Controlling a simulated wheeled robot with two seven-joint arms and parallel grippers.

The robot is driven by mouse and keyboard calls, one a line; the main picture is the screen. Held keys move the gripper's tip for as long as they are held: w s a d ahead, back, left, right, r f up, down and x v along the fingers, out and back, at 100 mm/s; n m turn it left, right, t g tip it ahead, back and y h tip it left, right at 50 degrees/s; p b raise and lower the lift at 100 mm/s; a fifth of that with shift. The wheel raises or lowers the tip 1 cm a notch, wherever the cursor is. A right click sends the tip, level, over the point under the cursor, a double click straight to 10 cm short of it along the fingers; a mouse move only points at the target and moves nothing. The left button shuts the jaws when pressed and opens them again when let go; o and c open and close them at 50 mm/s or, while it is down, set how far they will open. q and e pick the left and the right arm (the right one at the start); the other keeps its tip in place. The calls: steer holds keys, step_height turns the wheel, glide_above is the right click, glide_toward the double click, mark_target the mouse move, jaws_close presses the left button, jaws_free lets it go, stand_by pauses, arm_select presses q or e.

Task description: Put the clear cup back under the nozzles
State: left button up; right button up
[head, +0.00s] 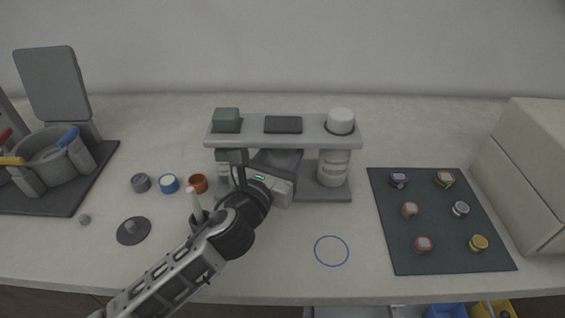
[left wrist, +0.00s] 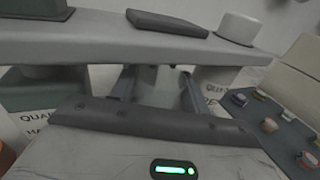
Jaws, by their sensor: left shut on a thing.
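The dispenser stand (head: 240,132) is a grey shelf with a green-topped container (head: 227,117) on its left and a white-capped container (head: 341,120) on its right. Its grey foot (head: 335,194) lies on the table. My left gripper (head: 279,160) reaches in under the shelf between the two containers. In the left wrist view its two fingers (left wrist: 158,92) are shut on the clear cup (left wrist: 160,84), a pale see-through shape below the shelf edge. The cup's base and the nozzles are hidden, so I cannot tell whether the cup touches the foot. My right gripper is not in view.
A blue ring (head: 332,251) is marked on bare table in front of the stand. A dark mat (head: 400,250) with several small mounts lies right. Small pots, including a red one (head: 198,183), stand left of my arm. A grey press (head: 55,160) stands far left.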

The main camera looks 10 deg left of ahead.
mark_target(283, 166)
arm_select(q)
steer(key=shift+w, duration=0.35)
steer(key=shift+f+b, duration=0.8)
steer(key=shift+f, duration=1.15)
steer(key=o, duration=1)
steer(key=shift+r, duration=0.15)
steer(key=s, duration=0.3)
steer(key=s+a, duration=0.1)
steer(key=s, duration=0.3)
steer(key=s+a+b, duration=0.1)
steer(key=s, duration=0.3)
steer(key=shift+s+a, duration=0.1)
steer(key=shift+s, duration=0.3)
